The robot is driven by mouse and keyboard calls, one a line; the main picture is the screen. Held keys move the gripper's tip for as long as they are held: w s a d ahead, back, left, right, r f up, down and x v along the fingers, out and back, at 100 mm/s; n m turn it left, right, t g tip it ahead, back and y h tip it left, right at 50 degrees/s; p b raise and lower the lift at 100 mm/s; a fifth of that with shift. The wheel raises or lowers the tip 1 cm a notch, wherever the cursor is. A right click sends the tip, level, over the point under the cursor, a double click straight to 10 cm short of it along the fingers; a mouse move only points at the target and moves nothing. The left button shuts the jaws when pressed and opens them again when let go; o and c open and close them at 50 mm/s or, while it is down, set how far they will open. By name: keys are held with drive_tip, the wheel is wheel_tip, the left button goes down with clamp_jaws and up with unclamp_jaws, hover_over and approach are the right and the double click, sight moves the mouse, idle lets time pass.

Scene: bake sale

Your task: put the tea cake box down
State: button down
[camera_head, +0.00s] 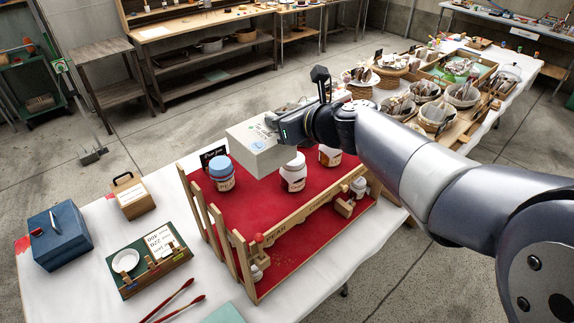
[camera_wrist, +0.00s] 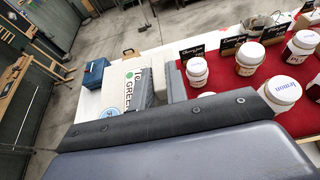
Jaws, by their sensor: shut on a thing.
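The tea cake box (camera_head: 247,150) is a pale box with printing on its top. My gripper (camera_head: 282,124) is shut on it and holds it above the back left part of the red-covered stand (camera_head: 262,207). The box looks clear of the stand, but the gap below it is hard to judge. The far finger is mostly hidden.
Jars stand on the red cloth near the box: a blue-lidded one (camera_head: 221,172) and a white-lidded one (camera_head: 293,174).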

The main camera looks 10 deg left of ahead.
wheel_tip(320, 180, down, 17)
drive_tip(key=b, duration=0.4)
drive_tip(key=shift+d+f, duration=0.1)
drive_tip(key=shift+b, duration=0.3)
drive_tip(key=shift+f, duration=0.2)
drive_tip(key=c, duration=1.4)
unclamp_jaws()
drive_tip(key=shift+r, duration=0.15)
